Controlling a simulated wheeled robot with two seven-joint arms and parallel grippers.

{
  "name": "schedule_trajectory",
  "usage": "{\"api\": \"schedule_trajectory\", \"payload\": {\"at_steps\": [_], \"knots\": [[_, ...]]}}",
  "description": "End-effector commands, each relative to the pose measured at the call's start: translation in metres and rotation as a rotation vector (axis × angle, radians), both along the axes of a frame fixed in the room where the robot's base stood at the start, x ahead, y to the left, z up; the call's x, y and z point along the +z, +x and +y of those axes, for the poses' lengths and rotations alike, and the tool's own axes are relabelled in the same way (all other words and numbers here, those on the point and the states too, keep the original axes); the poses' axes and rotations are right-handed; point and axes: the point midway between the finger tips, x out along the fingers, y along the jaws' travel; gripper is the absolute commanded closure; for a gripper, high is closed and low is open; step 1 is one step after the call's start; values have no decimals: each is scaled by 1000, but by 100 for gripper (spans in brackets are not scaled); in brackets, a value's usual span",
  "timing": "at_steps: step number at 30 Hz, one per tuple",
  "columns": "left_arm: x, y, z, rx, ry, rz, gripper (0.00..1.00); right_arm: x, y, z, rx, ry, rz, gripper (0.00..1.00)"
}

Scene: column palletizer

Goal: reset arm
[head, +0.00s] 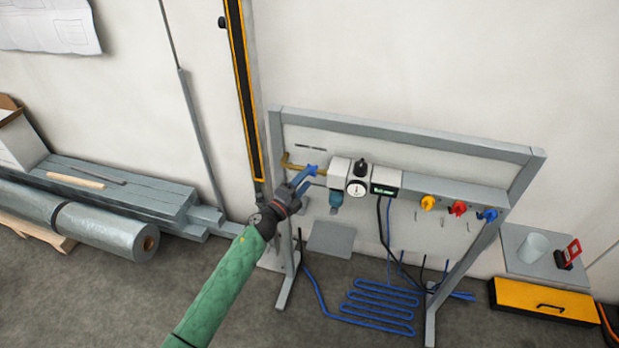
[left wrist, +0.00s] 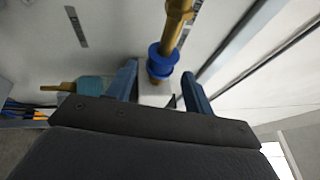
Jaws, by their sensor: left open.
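My left gripper (head: 299,182) is at the left end of the panel's air line, beside a brass pipe (head: 292,165) with a blue fitting (head: 312,170). In the left wrist view its two blue-grey fingers are spread apart. The brass pipe (left wrist: 174,32) and its blue collar (left wrist: 163,58) show between the fingers. I cannot tell whether either finger touches the collar. Nothing is visibly clamped. My right gripper is in neither view.
A grey frame (head: 410,140) carries a round gauge (head: 357,187), a display box (head: 386,184) and yellow (head: 428,202), red (head: 458,208) and blue (head: 488,215) knobs. Blue hose (head: 380,303) lies coiled below. A yellow case (head: 545,302) stands right; a grey roll (head: 100,228) lies left.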

Motion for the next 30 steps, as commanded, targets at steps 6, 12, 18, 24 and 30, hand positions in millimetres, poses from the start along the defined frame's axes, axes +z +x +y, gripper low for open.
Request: {"api": "schedule_trajectory", "payload": {"at_steps": [6,12,18,24,30], "knots": [[-2,-7,5,0,0,0,48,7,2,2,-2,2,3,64],[-1,-7,5,0,0,0,48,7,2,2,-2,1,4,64],[-1,-7,5,0,0,0,48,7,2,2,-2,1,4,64],[-29,-10,20,60,-60,90,48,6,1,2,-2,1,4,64],[-121,-34,67,256,-243,380,48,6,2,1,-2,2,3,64]]}}
